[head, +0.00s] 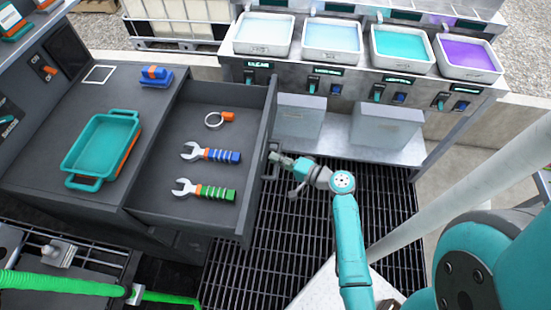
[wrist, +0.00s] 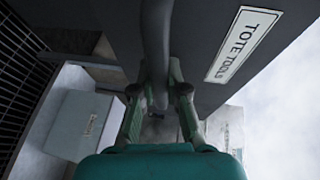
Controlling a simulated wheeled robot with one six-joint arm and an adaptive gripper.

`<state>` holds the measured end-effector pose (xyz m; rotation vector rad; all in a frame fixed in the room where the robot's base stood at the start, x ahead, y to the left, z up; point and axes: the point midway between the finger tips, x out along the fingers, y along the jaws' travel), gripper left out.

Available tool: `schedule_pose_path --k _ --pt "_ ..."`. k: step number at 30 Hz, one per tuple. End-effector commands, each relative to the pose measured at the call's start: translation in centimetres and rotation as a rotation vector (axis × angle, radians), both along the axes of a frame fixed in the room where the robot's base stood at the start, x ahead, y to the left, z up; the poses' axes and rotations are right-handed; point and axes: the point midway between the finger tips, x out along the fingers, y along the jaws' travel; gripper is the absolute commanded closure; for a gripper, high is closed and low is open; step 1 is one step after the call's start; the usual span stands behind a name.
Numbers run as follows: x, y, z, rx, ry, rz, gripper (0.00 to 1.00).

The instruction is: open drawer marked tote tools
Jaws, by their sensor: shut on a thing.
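The drawer (head: 190,120) is pulled out of the dark cabinet on the left in the head view, and its inside shows. Its front carries a white label (wrist: 243,44) reading TOTE TOOLS in the wrist view. My gripper (head: 277,160) is at the outer side of the drawer front in the head view. In the wrist view my gripper (wrist: 158,98) has its fingers on both sides of the dark bar handle (wrist: 157,45), shut on it. The fingertips are partly hidden by the handle.
A teal tray (head: 101,145) and a blue-orange block (head: 155,76) sit on the cabinet top. Several liquid-filled totes (head: 331,40) stand behind. Grating (head: 310,220) lies below.

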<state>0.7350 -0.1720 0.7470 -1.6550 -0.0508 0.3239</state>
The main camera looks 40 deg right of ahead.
Motion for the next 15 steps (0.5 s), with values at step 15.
schedule_pose_path --k 15 --pt "0.00 -0.03 0.00 0.000 0.000 -0.001 0.61"
